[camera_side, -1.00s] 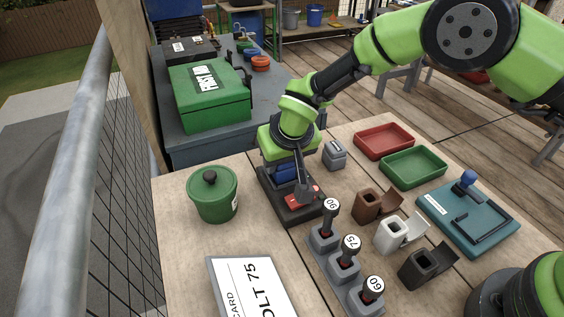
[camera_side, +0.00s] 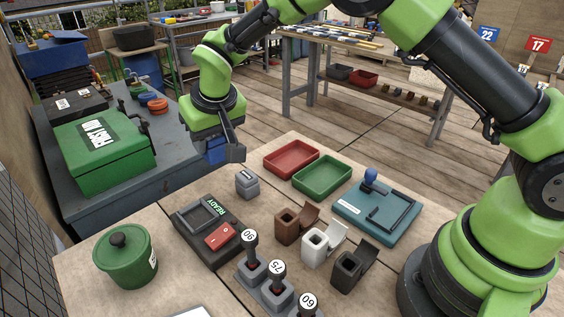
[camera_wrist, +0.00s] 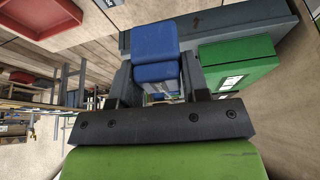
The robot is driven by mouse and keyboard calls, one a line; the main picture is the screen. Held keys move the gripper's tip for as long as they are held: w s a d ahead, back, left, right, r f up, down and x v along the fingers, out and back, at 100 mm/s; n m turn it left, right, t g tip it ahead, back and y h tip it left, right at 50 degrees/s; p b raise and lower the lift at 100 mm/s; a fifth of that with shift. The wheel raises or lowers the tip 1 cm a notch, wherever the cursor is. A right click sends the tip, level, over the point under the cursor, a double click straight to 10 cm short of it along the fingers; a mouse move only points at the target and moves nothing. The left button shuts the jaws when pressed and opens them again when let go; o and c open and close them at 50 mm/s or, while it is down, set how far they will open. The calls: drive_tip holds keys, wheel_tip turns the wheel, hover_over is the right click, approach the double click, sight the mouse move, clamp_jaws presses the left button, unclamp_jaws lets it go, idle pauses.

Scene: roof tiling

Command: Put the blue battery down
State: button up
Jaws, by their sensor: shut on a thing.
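My gripper (camera_side: 222,150) is shut on the blue battery (camera_side: 214,149) and holds it in the air. It is above the gap between the wooden worktop (camera_side: 180,290) and the grey bench (camera_side: 180,175) with the green case. In the wrist view the blue battery (camera_wrist: 155,50) sits between the two fingers of my gripper (camera_wrist: 158,85). The dark charger (camera_side: 186,217) lies on the worktop, nearer the camera than my gripper. Its bay is empty, its display reads READY, and it has a red switch.
The green first aid case (camera_side: 105,150) stands on the grey bench. A small grey block (camera_side: 247,183), red tray (camera_side: 291,159) and green tray (camera_side: 322,177) are beyond the charger. A green lidded pot (camera_side: 125,262) and numbered handles (camera_side: 277,272) stand nearby.

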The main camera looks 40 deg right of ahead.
drive_tip(key=w+d+m, duration=0.1)
drive_tip(key=d, duration=0.9)
drive_tip(key=m+h, duration=0.1)
drive_tip(key=m, duration=0.1)
hover_over(289, 158)
drive_tip(key=s+a, duration=0.1)
drive_tip(key=f, duration=0.7)
drive_tip(key=shift+s+d, duration=0.25)
drive_tip(key=shift+s, duration=0.05)
drive_tip(key=shift+f, duration=2.3)
drive_tip(key=shift+f, duration=0.15)
drive_tip(key=o, duration=1.1)
